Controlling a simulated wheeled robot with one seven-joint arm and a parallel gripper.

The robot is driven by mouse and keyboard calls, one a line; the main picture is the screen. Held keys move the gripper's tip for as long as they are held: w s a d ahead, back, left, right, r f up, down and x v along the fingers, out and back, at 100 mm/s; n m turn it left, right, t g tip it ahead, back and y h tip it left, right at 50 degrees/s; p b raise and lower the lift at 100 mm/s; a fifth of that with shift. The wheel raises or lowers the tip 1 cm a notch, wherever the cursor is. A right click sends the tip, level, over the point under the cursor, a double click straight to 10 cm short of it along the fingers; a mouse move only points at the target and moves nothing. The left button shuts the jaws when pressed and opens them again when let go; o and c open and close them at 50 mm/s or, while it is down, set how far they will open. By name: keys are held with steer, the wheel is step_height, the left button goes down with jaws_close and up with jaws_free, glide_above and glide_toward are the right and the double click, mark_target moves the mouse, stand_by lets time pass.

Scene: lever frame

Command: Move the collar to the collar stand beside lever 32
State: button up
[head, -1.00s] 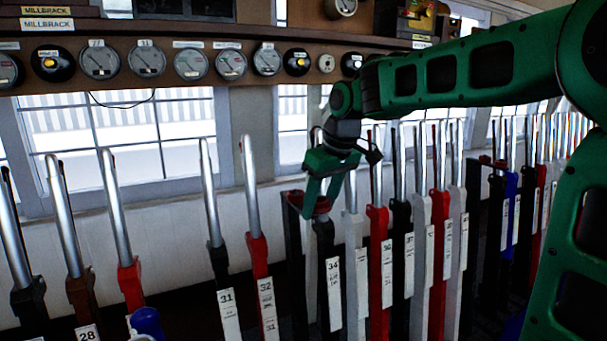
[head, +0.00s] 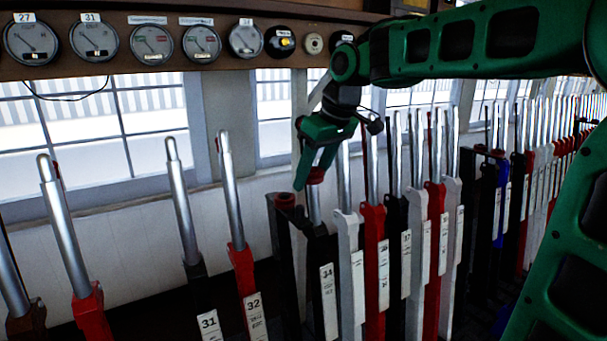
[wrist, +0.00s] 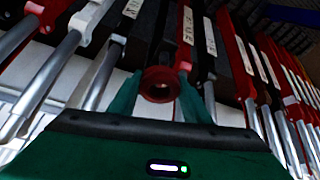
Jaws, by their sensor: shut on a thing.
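The collar (head: 315,176) is a small red ring. My gripper (head: 308,180) is shut on it, and in the wrist view the ring (wrist: 160,84) sits between the two green fingers with its hole facing the camera. No handle shows through the hole there. In the head view the collar is at the silver handle of lever 34 (head: 328,290); whether it is around it I cannot tell. Lever 32 (head: 243,275) is red with a silver handle, to the left. A dark post with a reddish-brown top (head: 285,200), apparently the collar stand, stands between levers 32 and 34.
Lever 31 (head: 200,300) stands left of lever 32. A tight row of red, white and black levers (head: 405,245) runs right of lever 34. A shelf with round dials (head: 152,43) hangs above, in front of windows. There is a gap between lever 32 and the post.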

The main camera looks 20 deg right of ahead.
mark_target(301, 207)
steer(key=shift+w+a+f, duration=0.5)
steer(key=shift+a+f, duration=0.1)
steer(key=shift+a, duration=0.2)
steer(key=shift+w+a+f, duration=0.15)
steer(key=shift+w+f, duration=0.3)
steer(key=shift+f, duration=0.1)
steer(key=shift+w+a+f, duration=0.15)
steer(key=shift+w+f, duration=0.3)
steer(key=shift+f, duration=0.05)
steer(key=shift+s+d, duration=0.1)
steer(key=shift+s, duration=0.25)
steer(key=shift+f, duration=3.15)
steer(key=o, duration=1.1)
steer(key=shift+c, duration=0.2)
steer(key=shift+o, duration=0.8)
steer(key=shift+s+r, duration=0.1)
